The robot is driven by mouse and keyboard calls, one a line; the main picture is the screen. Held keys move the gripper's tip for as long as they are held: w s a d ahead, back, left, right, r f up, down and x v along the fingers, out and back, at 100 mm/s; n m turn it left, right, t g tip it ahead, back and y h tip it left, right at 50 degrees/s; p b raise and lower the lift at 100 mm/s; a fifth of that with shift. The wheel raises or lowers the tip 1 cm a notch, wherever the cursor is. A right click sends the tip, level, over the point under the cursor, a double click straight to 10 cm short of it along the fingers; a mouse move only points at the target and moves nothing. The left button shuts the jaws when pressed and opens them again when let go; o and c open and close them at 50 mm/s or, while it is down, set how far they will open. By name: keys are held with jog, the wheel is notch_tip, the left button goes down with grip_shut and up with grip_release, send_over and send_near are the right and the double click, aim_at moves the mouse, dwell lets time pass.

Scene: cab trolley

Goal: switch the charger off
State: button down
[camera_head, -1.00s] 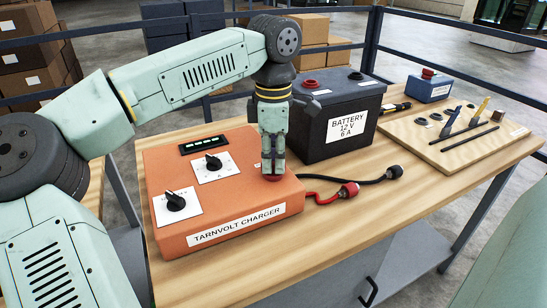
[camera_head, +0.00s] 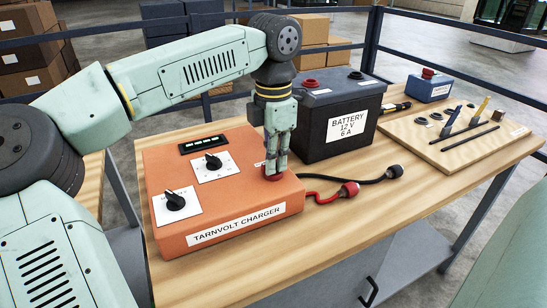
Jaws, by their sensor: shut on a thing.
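The orange charger (camera_head: 240,215), labelled TARNVOLT CHARGER, sits on the left part of the wooden bench. Its top has two black dials on white plates, a front-left dial (camera_head: 175,201) and a rear dial (camera_head: 213,162). A dark display (camera_head: 204,144) behind them shows lit green segments. My gripper (camera_head: 274,173) points straight down at the charger's right side, shut on a small red knob (camera_head: 272,178) on its top. The fingers hide most of the knob, and its setting cannot be told. A white label beside it is partly covered.
A black battery (camera_head: 316,135) stands behind and right of my gripper. A red-ended lead (camera_head: 348,190) and a black lead (camera_head: 394,172) lie on the bench. A wooden tool board (camera_head: 455,150) and a blue box (camera_head: 428,88) are at right. The front right bench is clear.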

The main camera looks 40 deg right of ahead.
jog(key=c, duration=1.7)
grip_release()
jog(key=shift+o, duration=0.2)
jog(key=shift+r, duration=0.1)
notch_tip(320, 180, up, 12)
